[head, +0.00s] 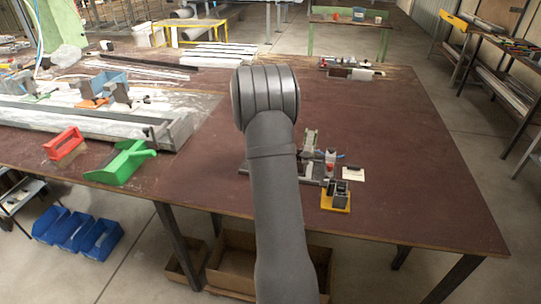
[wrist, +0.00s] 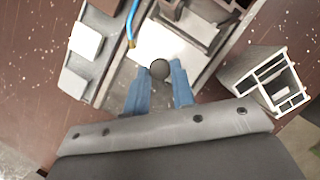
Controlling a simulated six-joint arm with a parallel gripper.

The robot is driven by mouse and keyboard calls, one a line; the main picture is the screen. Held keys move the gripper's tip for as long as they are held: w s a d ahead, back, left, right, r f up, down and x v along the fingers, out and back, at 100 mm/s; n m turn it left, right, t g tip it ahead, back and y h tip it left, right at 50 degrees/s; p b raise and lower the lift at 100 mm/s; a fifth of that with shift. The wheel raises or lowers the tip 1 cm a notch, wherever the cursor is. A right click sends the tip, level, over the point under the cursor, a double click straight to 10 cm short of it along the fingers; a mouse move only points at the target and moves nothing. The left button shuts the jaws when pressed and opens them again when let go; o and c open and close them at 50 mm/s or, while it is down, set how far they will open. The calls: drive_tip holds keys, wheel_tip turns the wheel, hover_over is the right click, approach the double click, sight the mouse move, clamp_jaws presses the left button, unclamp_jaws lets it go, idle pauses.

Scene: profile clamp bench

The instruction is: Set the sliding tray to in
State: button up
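In the wrist view, the two blue fingers of my gripper (wrist: 162,84) are apart, with a dark round knob (wrist: 159,68) between their tips. I cannot tell whether either finger touches it. The knob is over a pale flat plate (wrist: 122,72) lying in a grey channel, which looks like the sliding tray; the fingers and gripper body hide its near part. I cannot tell how far in the tray is. In the head view, my arm covers the gripper and part of the clamp fixture (head: 309,138) on the brown bench.
A yellow-based block (head: 336,198) is at the bench front. The bench's right side is clear.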

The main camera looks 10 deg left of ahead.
drive_tip(key=shift+d, duration=2.25)
clamp_jaws()
drive_tip(key=o, duration=1)
unclamp_jaws()
drive_tip(key=shift+d, duration=0.1)
drive_tip(key=shift+c, duration=0.2)
drive_tip(key=shift+a+r, duration=0.2)
drive_tip(key=v, duration=1.7)
